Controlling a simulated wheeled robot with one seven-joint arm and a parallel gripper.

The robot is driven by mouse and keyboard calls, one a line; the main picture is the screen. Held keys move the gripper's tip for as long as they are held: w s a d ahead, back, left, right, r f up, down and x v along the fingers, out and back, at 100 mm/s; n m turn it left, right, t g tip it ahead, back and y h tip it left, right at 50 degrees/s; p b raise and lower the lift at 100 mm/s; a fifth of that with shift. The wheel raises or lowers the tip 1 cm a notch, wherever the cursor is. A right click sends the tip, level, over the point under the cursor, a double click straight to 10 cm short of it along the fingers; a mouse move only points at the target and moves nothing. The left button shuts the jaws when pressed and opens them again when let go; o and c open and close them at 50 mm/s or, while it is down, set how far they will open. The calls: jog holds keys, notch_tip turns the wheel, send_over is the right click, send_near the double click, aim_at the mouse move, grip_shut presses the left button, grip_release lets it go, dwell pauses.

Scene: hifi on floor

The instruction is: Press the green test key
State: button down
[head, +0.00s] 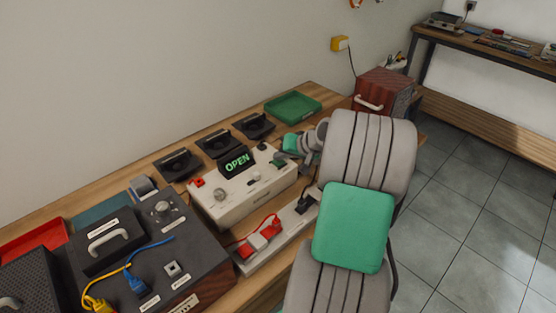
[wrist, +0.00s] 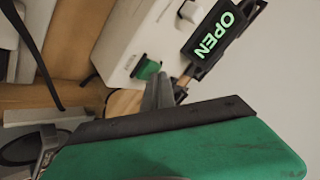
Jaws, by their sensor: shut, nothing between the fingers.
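The green test key (wrist: 147,68) shows in the wrist view as a small green block on the face of a white box (wrist: 131,38). The box carries a black display (wrist: 216,38) with "OPEN" in green letters. The same white box (head: 238,205) and display (head: 237,162) stand on the bench in the head view. My gripper (wrist: 157,80) is shut and empty, its fingertips right beside the key; I cannot tell whether they touch it.
A power strip (head: 276,240) with red plugs lies in front of the white box. A dark case (head: 150,255) with cables stands to the left. Several black trays (head: 178,165) and a green tray (head: 293,107) line the back. A red-brown box (head: 385,90) stands behind my arm.

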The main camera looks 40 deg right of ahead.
aim_at(280, 162)
jog(key=shift+r+p, duration=0.75)
jog(key=shift+r, duration=0.2)
notch_tip(280, 162, up, 5)
jog(key=p, duration=0.3)
jog(key=shift+a, duration=0.15)
jog(key=s+a+r+n+g, duration=0.2)
jog(key=a+n+g, duration=0.1)
jog(key=a, duration=1.1)
jog(key=s+a+n+g+h, duration=0.1)
jog(key=s+a, duration=0.5)
jog(key=s, duration=0.2)
jog(key=s+a+n+g+h, duration=0.1)
jog(key=s+a+n, duration=0.1)
jog(key=s+a, duration=0.5)
jog(key=shift+s+g, duration=0.4)
jog(key=shift+s, duration=0.8)
